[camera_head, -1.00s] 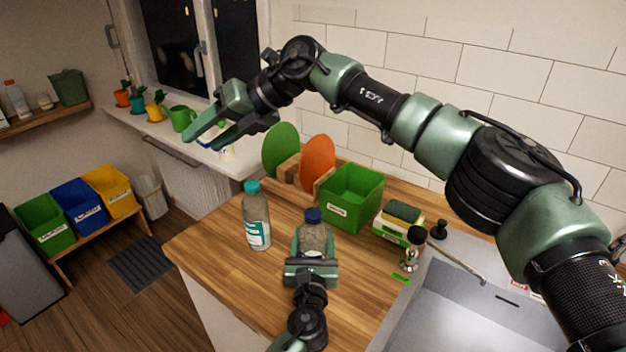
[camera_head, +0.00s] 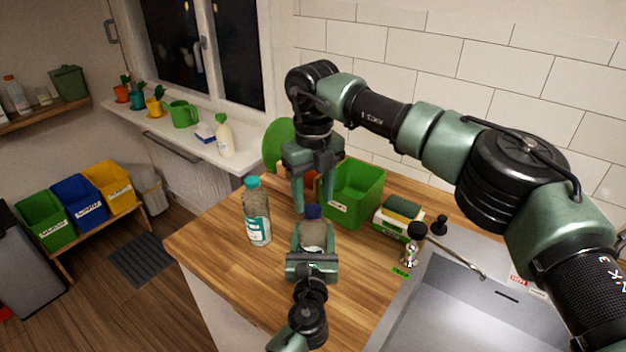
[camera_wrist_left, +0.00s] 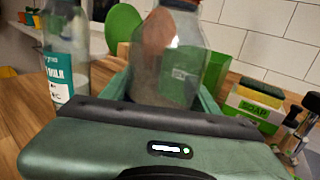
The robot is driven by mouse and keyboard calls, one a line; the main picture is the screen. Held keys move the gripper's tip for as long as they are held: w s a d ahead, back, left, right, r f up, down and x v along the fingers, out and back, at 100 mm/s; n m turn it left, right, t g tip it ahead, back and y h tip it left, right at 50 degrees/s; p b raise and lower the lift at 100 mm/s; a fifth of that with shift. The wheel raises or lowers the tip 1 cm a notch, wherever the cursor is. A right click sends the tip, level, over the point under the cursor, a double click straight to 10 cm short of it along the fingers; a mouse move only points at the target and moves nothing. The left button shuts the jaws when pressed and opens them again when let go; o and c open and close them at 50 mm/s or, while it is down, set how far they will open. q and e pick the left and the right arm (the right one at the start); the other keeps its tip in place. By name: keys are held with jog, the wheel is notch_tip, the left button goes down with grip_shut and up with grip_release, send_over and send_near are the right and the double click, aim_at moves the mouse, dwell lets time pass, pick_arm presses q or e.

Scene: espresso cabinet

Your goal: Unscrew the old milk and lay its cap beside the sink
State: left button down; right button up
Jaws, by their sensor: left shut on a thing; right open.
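A clear bottle (camera_head: 314,237) with a dark blue cap (camera_head: 313,212) stands on the wooden counter. My left gripper (camera_head: 312,250) is shut around its body; the left wrist view shows the bottle (camera_wrist_left: 168,60) between the fingers. My right gripper (camera_head: 313,203) is open and points down at the blue cap, its fingertips close to it; I cannot tell whether they touch. The sink (camera_head: 470,310) is at the right.
A green bin (camera_head: 355,195) stands behind the held bottle, with green and orange boards partly hidden by my right gripper. A sponge box (camera_head: 397,220) and a small metal-and-black item (camera_head: 412,247) stand near the sink. Counter between bottle and sink is mostly clear.

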aim_at(313, 208)
jog(key=shift+f, duration=1.65)
grip_shut()
jog(key=shift+n, duration=1.5)
jog(key=shift+r, duration=0.25)
pick_arm(q)
jog(key=shift+a+f, duration=0.1)
jog(key=shift+f, duration=0.25)
pick_arm(e)
jog(key=shift+a+r, duration=0.1)
jog(key=shift+r, duration=0.8)
pick_arm(q)
jog(key=shift+s+r, duration=0.1)
pick_arm(e)
jog(key=shift+r, duration=0.15)
pick_arm(q)
jog(key=shift+r, duration=0.1)
